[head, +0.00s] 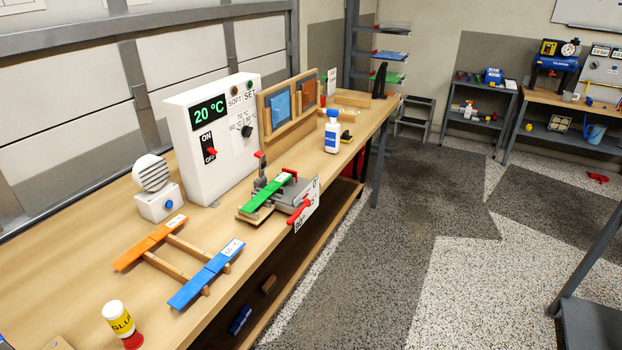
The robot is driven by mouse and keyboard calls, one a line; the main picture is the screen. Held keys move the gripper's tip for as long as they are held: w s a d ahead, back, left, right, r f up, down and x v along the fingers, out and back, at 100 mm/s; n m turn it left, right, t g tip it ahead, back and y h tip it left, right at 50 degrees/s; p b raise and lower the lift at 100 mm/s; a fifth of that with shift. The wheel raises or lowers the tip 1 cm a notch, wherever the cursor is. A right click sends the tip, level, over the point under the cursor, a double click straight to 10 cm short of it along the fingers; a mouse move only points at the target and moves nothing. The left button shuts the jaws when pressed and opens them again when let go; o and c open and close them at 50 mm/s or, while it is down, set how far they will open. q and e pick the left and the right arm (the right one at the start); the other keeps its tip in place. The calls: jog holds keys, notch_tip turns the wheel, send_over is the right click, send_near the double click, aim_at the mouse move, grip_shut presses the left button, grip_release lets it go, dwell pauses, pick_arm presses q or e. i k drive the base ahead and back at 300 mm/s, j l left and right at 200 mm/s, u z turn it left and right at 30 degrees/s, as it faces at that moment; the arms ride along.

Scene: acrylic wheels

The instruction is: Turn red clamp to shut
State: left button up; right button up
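On the workbench, a grey fixture (290,197) holds a green strip (267,192) lying across it. At its back left, a grey clamp arm (262,172) stands upright with a red tip (259,154). A red lever (300,210) sits at the fixture's front right, against a white plate (309,202) with angle marks. I cannot tell from here which red part is the clamp's handle. Neither of my grippers is in view.
A white control box (218,140) reading 20 °C stands behind the fixture, with a small fan unit (157,187) to its left. Orange (150,243) and blue (206,275) strips lie on wooden rails in front. A white bottle (332,131) and a glue bottle (121,323) stand on the bench.

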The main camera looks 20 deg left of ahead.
aim_at(262, 156)
jog(key=u, duration=0.5)
jog(key=i+l+u, duration=0.2)
jog(key=u, duration=0.2)
jog(key=i+l+u, duration=0.5)
jog(key=l+u, duration=0.25)
jog(key=i+l+u, duration=0.15)
jog(key=u, duration=0.25)
jog(key=k+l, duration=0.05)
jog(key=l, duration=0.05)
